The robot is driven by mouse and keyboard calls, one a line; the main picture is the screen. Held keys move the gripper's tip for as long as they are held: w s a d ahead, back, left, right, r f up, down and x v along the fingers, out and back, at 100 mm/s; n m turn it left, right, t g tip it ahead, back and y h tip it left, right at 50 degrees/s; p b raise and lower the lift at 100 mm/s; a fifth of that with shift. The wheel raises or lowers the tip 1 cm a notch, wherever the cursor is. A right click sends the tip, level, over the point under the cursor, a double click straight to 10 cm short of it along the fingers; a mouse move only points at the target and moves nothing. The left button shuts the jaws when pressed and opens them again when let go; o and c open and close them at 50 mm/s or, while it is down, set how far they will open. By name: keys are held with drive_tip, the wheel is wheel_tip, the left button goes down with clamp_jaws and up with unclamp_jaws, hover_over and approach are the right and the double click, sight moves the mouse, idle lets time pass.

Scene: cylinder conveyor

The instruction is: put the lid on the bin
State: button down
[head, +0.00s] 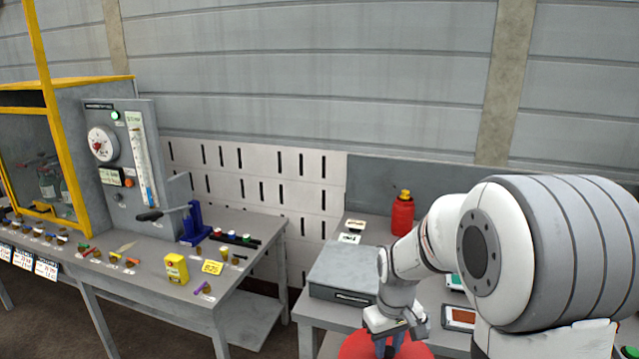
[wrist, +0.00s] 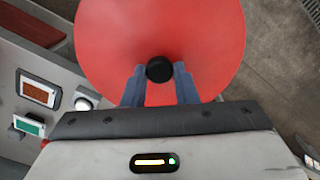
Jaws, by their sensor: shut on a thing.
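The lid (wrist: 205,40) is a round red disc with a black knob (wrist: 159,69) at its middle. My gripper (wrist: 159,80) has its two blue-grey fingers on either side of the knob and is shut on it. In the head view the red lid (head: 358,345) shows at the bottom edge, under my gripper (head: 390,348), and is partly cut off. No bin can be made out in either view; whether one stands under the lid is hidden.
A grey table (head: 318,312) carrying a grey box (head: 345,270) and a red bottle (head: 403,212) is beside the lid. A bench (head: 150,285) with a yellow box (head: 176,268) stands left. Bare floor (wrist: 282,50) shows right of the lid in the wrist view.

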drive_tip(key=w+f+m, duration=0.2)
drive_tip(key=f, duration=0.5)
drive_tip(key=w+f+m, duration=0.2)
drive_tip(key=f, duration=0.6)
drive_tip(key=shift+w, duration=0.3)
